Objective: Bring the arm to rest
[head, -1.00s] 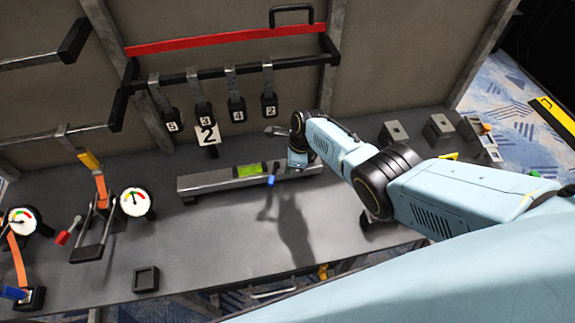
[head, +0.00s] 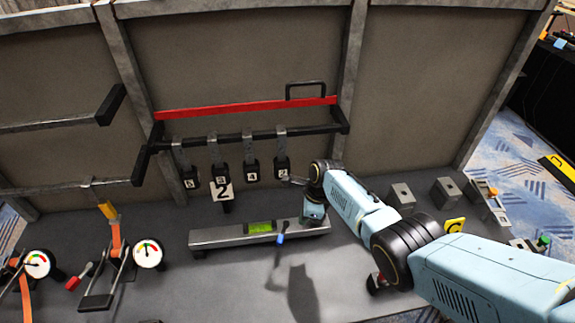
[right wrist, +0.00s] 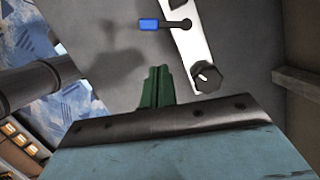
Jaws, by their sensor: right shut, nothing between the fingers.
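My right arm (head: 360,208) comes in from the right over the bench. Its gripper (head: 291,181) shows small in the head view, pointing left, above the bench and just below the hanging number tags. In the right wrist view the green fingers (right wrist: 157,88) are together with nothing between them. They are apart from the pale bar with its black knob (right wrist: 207,77) and blue-ended lever (right wrist: 148,25). My left gripper is in neither view.
A metal beam (head: 215,239) with a green level (head: 260,227) lies on the bench below the gripper. Tags hang from a black rail (head: 240,135) behind it. Gauges (head: 148,254) and clamps stand at left, grey blocks (head: 402,195) at right. The back panel limits depth.

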